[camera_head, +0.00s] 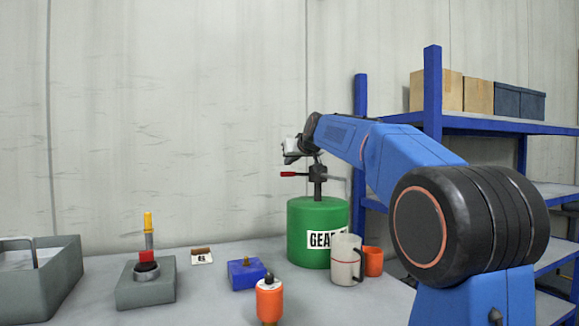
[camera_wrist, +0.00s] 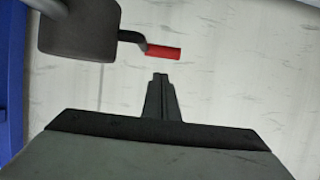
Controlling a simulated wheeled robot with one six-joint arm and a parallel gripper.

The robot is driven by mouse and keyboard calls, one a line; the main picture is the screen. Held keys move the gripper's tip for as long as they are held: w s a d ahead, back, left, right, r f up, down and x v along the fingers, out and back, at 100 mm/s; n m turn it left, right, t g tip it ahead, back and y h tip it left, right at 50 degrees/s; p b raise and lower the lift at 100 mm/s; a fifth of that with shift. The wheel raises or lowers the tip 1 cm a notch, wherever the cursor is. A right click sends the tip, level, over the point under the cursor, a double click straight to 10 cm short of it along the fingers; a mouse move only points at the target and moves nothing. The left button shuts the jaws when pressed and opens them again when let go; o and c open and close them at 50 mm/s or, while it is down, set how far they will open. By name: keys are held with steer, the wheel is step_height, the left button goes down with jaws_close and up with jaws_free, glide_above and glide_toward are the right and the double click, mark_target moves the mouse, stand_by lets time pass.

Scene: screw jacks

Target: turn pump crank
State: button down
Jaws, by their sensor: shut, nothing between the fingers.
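A green drum (camera_head: 318,232) with a label reading "GEAR" stands on the grey bench. A dark pump (camera_head: 318,178) rises from its top. The pump crank's red handle (camera_head: 288,174) points left in the head view. In the wrist view the red handle (camera_wrist: 163,53) sticks out to the right from the dark pump body (camera_wrist: 80,28). My gripper (camera_wrist: 160,76) is shut and empty, its fingertips just short of the red handle with a small gap in the picture. In the head view my gripper (camera_head: 291,158) is above the handle, and its fingers are too small to make out well.
A beige mug (camera_head: 346,262) and an orange cup (camera_head: 373,262) stand beside the drum. A blue box (camera_head: 246,274), an orange bottle (camera_head: 269,302), a grey block with a yellow-topped tool (camera_head: 147,288) and a grey bin (camera_head: 62,265) stand left. Blue shelving (camera_head: 433,90) is right.

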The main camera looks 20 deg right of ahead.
steer(key=s+r, duration=0.8)
steer(key=shift+s, duration=0.1)
stand_by(0.4)
